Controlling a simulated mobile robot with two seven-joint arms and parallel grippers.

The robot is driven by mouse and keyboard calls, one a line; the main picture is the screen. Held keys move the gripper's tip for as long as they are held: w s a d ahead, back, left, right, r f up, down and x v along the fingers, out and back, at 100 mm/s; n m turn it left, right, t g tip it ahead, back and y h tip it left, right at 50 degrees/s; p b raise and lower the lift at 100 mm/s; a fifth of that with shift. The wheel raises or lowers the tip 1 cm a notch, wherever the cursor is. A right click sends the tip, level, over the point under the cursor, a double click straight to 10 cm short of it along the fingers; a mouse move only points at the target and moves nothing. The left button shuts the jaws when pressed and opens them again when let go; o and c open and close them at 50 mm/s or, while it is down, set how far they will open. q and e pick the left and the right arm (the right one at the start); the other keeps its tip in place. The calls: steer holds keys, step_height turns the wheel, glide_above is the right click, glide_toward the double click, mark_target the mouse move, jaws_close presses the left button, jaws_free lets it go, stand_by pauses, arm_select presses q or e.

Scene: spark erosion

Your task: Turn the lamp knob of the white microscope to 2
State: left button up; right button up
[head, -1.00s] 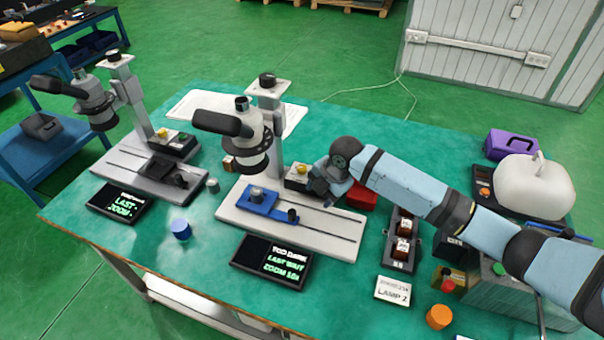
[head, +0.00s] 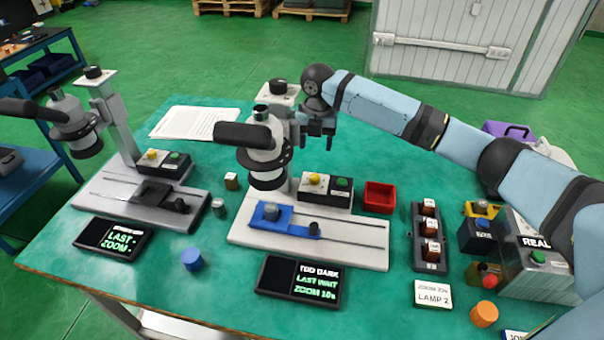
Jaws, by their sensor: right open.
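The white microscope (head: 265,150) stands on a pale base (head: 345,250) mid-table, with a blue slide stage (head: 285,222) on it. Behind the stage is a dark control box (head: 327,197) with a yellow knob (head: 315,179) on its left and a green button (head: 343,183) on its right. Which one is the lamp knob, and its setting, I cannot read. My right gripper (head: 317,138) points down, open and empty, above the control box and apart from it, just right of the microscope head. My left gripper is not in view.
A display (head: 298,281) reads TOO DARK; a card (head: 433,294) reads LAMP 2. A grey microscope (head: 72,130) stands left. Right are a red tray (head: 379,198), a dark rack (head: 430,240) and a REAL-labelled box (head: 530,262). A blue cylinder (head: 192,259) stands in front.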

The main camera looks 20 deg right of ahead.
mark_target(315, 177)
step_height(315, 177, down, 12)
stand_by(0.6)
steer(key=shift+r, duration=0.1)
steer(key=c, duration=0.9)
